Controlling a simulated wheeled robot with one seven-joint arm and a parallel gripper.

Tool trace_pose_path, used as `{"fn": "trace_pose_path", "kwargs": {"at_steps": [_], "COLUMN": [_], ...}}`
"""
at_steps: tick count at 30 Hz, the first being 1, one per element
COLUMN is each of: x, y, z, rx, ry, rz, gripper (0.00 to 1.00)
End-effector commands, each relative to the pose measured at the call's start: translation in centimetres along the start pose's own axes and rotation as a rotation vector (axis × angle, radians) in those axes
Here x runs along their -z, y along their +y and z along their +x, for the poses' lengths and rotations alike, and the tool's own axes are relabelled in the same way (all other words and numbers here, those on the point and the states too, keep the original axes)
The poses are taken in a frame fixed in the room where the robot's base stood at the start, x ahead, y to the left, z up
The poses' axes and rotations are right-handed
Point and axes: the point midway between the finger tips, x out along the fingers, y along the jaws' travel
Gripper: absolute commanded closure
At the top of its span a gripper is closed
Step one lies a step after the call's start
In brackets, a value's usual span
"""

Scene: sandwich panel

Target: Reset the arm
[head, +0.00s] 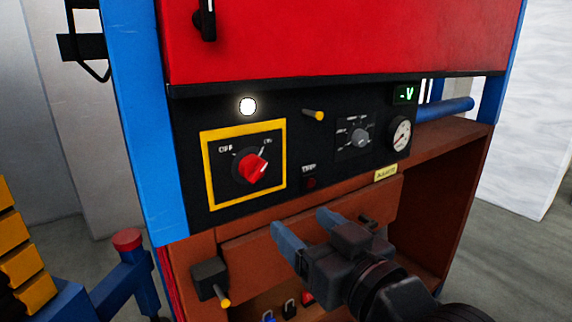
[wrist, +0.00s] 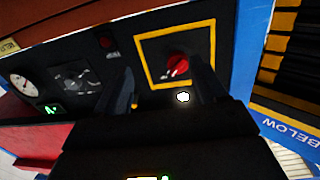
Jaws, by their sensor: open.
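My gripper (head: 305,232) is open in the head view, its two blue-grey fingers apart with nothing between them. It hangs in front of the cabinet, below the black control panel (head: 330,117). In the wrist view my gripper (wrist: 166,85) shows its two dark fingers spread, pointing at the panel. The red rotary switch (head: 254,168) sits in a yellow frame on the panel, left of and above my gripper, apart from it in the head view. The switch also shows between the fingers' directions in the wrist view (wrist: 178,64). A white lamp (head: 247,106) above it is lit.
A small knob (head: 361,138), a gauge (head: 401,134) and a green display (head: 405,94) are on the panel's right. A red cabinet door (head: 340,38) is above. A black box (head: 209,277) with a yellow-tipped lever and an open brown shelf lie below. Blue posts (head: 150,120) flank the cabinet.

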Motion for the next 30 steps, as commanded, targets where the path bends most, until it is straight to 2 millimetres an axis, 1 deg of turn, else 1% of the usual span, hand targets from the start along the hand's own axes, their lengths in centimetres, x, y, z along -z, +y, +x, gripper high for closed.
{"fn": "trace_pose_path", "kwargs": {"at_steps": [1,3,5,6,8,12,14,15,17,18,22,27,29,30], "x": [-2.2,-4.6,-6.5,-7.6,-9.3,-12.7,-13.9,-14.7,-15.7,-16.3,-17.8,-18.8,-18.9,-18.9], "y": [0.6,1.5,2.1,2.4,2.9,3.6,3.7,3.7,3.7,3.7,3.2,2.0,1.4,1.0], "z": [-1.3,-3.3,-5.0,-6.2,-8.1,-12.7,-14.8,-16.2,-18.4,-19.8,-24.4,-30.4,-32.4,-33.7], "rx": [-0.028,-0.070,-0.104,-0.126,-0.160,-0.232,-0.262,-0.280,-0.308,-0.325,-0.378,-0.436,-0.454,-0.465], "ry": [-0.020,-0.033,-0.044,-0.051,-0.061,-0.086,-0.095,-0.102,-0.113,-0.120,-0.142,-0.171,-0.181,-0.187], "rz": [0.012,0.024,0.033,0.038,0.044,0.055,0.056,0.057,0.059,0.060,0.057,0.052,0.050,0.048], "gripper": [0.29,0.29,0.29,0.29,0.29,0.29,0.29,0.29,0.29,0.29,0.29,0.29,0.29,0.29]}}
